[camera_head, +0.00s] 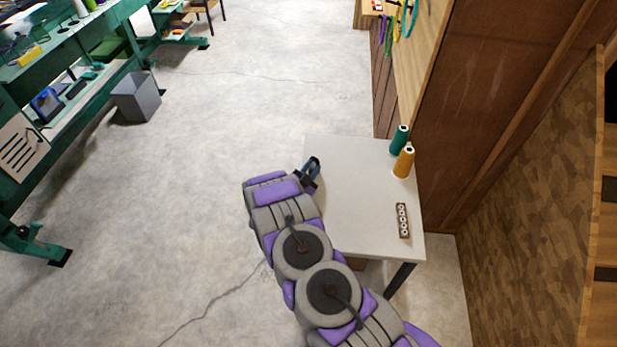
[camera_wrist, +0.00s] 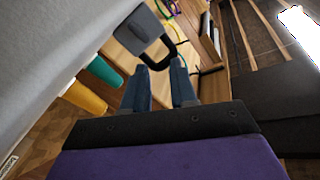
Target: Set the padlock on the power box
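The padlock (camera_wrist: 140,30) has a grey block body and a thick black U-shaped shackle. In the wrist view it is just beyond my fingertips, with the shackle towards me, between the two fingertips. My gripper (camera_wrist: 160,70) has two blue fingers, a little apart, and appears shut on the shackle. In the head view my gripper (camera_head: 312,168) is at the left edge of the small white table, near its far left corner. The padlock cannot be made out clearly there. I cannot identify the power box in either view.
The white table (camera_head: 350,205) carries a green spool (camera_head: 399,140), an orange spool (camera_head: 404,162) and a dark strip with pale round parts (camera_head: 403,220). A wooden wall (camera_head: 470,110) stands to the right. A grey bin (camera_head: 136,97) is beside the green workbench at left. The floor between is clear.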

